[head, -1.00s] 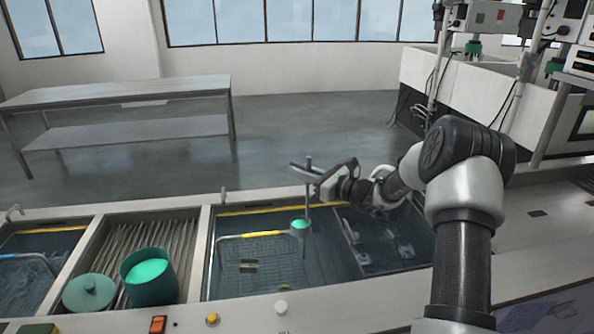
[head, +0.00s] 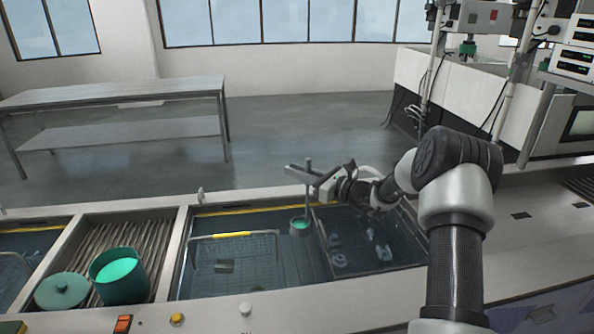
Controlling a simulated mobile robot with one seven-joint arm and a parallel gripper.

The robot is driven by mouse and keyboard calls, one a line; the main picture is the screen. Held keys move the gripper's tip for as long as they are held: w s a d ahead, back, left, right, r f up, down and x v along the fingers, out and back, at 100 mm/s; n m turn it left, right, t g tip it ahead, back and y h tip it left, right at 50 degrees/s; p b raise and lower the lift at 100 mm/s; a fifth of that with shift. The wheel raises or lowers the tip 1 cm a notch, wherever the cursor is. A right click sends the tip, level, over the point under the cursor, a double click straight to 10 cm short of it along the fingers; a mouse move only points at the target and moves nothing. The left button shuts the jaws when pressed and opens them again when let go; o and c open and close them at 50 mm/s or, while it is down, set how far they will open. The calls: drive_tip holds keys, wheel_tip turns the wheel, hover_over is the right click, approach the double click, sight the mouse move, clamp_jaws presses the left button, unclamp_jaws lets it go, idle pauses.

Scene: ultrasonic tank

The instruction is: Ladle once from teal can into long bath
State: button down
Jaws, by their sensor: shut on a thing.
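The teal can (head: 124,288) stands open on the ribbed drainboard at the left, with bright green liquid (head: 116,271) in it. Its teal lid (head: 62,291) lies beside it on the left. My gripper (head: 305,174) is shut on the upright handle of a ladle (head: 308,188). The ladle's small cup (head: 300,226) hangs level over the long bath (head: 262,272) and holds green liquid. Whether the cup touches the bath's water is hard to tell. The fingertips are small and partly hidden by the gripper body.
A wire basket (head: 233,236) with a small dark item sits in the bath's left part. A darker section with several pale items (head: 360,240) lies right of it. A knob (head: 245,309) and buttons line the front edge. A steel table (head: 120,92) stands behind.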

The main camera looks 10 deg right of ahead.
drive_tip(key=s+a+f+n+b, duration=0.8)
drive_tip(key=s+a+n+b, duration=0.1)
drive_tip(key=b, duration=0.3)
drive_tip(key=s+a+f+n+b, duration=0.2)
drive_tip(key=f+n+b, duration=0.3)
drive_tip(key=b, duration=0.3)
drive_tip(key=s+a+f+n+b, duration=0.2)
drive_tip(key=f+n+b, duration=0.4)
drive_tip(key=f+b, duration=0.1)
drive_tip(key=shift+s+a+f+b, duration=0.15)
drive_tip(key=shift+a+f+b, duration=0.15)
drive_tip(key=shift+b, duration=0.1)
idle(0.9)
